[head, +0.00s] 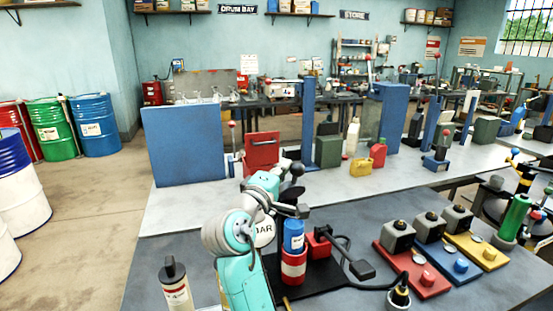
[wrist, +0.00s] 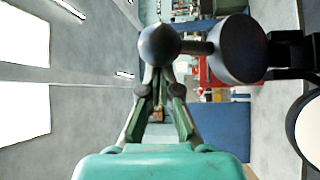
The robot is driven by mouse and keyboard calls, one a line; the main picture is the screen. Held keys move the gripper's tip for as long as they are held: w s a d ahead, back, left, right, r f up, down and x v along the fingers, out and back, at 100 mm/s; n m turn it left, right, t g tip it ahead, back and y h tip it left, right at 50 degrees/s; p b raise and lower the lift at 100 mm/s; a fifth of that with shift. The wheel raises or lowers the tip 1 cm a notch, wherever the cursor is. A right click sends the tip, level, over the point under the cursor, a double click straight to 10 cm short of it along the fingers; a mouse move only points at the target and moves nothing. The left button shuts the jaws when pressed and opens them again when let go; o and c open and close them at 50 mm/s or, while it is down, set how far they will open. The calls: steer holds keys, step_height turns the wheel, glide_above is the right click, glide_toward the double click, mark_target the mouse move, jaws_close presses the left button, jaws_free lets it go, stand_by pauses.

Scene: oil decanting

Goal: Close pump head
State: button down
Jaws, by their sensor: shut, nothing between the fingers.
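My gripper (wrist: 159,82) shows in the wrist view with its fingers drawn together and empty. A dark ball knob (wrist: 159,45) sits just beyond the fingertips and overlaps their far end; I cannot tell if they touch. A short rod joins the knob to a dark round cap (wrist: 238,47), which looks like the pump head. In the head view the knob (head: 297,169) and cap (head: 291,193) stand beside the teal gripper body, above the blue filter (head: 293,236) and the white BAR gauge (head: 265,232). My arm hides part of the pump's left side.
A red pump block (head: 320,243) and black cable with a plug (head: 362,269) lie right of the pump. A dark-capped bottle (head: 176,288) stands at the front left. Red, blue and yellow plates (head: 430,283) stand at right. A blue panel (head: 184,146) is behind.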

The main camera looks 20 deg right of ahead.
steer(key=s+f+m+t+h, duration=0.1)
steer(key=s+f+m+h, duration=0.2)
steer(key=s+f, duration=0.6)
steer(key=shift+s+f+m+h, duration=0.25)
steer(key=shift+f+m, duration=0.35)
steer(key=shift+f, duration=1.45)
steer(key=shift+f, duration=0.15)
steer(key=v, duration=1.2)
steer(key=shift+r, duration=0.25)
steer(key=shift+a, duration=0.1)
